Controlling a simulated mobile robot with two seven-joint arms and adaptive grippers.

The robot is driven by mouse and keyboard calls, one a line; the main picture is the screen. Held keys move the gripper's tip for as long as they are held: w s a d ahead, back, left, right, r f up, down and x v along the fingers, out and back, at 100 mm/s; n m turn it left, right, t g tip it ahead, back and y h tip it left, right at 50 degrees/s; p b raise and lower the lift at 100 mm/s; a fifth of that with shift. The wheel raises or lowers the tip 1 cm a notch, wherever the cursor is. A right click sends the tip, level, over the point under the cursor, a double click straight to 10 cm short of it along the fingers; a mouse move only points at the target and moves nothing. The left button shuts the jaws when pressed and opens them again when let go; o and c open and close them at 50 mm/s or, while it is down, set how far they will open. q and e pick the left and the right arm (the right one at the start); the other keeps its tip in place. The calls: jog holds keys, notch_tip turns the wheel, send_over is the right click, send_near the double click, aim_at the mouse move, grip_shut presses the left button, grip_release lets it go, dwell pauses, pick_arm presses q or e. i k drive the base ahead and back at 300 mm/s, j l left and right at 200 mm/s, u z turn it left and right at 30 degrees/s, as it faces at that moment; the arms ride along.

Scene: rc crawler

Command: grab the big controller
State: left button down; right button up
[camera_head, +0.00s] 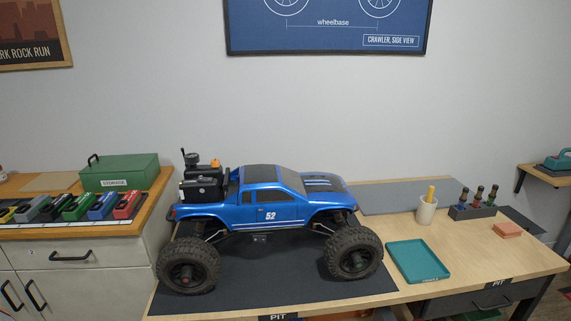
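A big blue crawler truck (262,205) marked 52 stands on a dark mat (290,283) on the wooden pit bench, its nose to the right. A black boxy unit (202,188) with a short antenna and an orange part on top shows at the truck's rear bed. It may be the big controller, but I cannot tell whether it sits in the bed or behind the truck. No other thing here clearly looks like a controller. Neither of my grippers is in view.
On the left cabinet, several coloured packs (75,207) stand in a row before a green storage box (120,172). On the bench's right are a teal tray (418,262), a cream cup (427,211), a tool holder (472,212) and a pinkish block (508,230).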

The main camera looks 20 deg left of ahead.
aim_at(192, 192)
jog(key=u, duration=1.25)
